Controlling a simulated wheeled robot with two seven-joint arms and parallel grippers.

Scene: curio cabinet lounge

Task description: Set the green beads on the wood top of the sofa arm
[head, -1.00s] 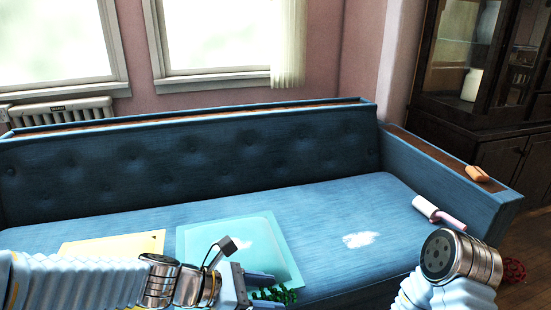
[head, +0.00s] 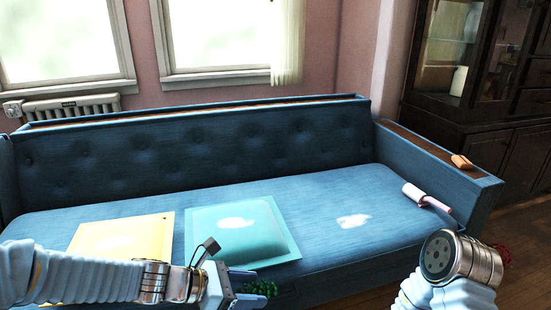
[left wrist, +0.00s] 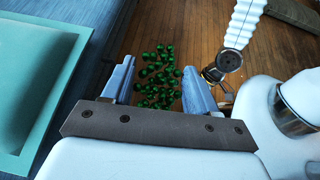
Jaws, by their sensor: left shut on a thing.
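My left gripper (head: 248,289) is shut on the green beads (head: 262,288) in front of the sofa's seat edge. In the left wrist view the green beads (left wrist: 158,82) hang in a bunch between the two fingers, with wood floor beyond them. The sofa arm's wood top (head: 425,144) is a brown strip at the right, well away from the left gripper. An orange block (head: 461,161) lies near its front end. My right arm shows at the lower right of the head view, but its gripper cannot be made out.
A yellow square (head: 122,234) and a teal square (head: 243,229) lie on the blue seat (head: 310,195). A white patch (head: 353,221) and a white roller (head: 425,197) are farther right. Something red (head: 504,254) is on the floor. A dark cabinet (head: 480,100) stands behind the sofa arm.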

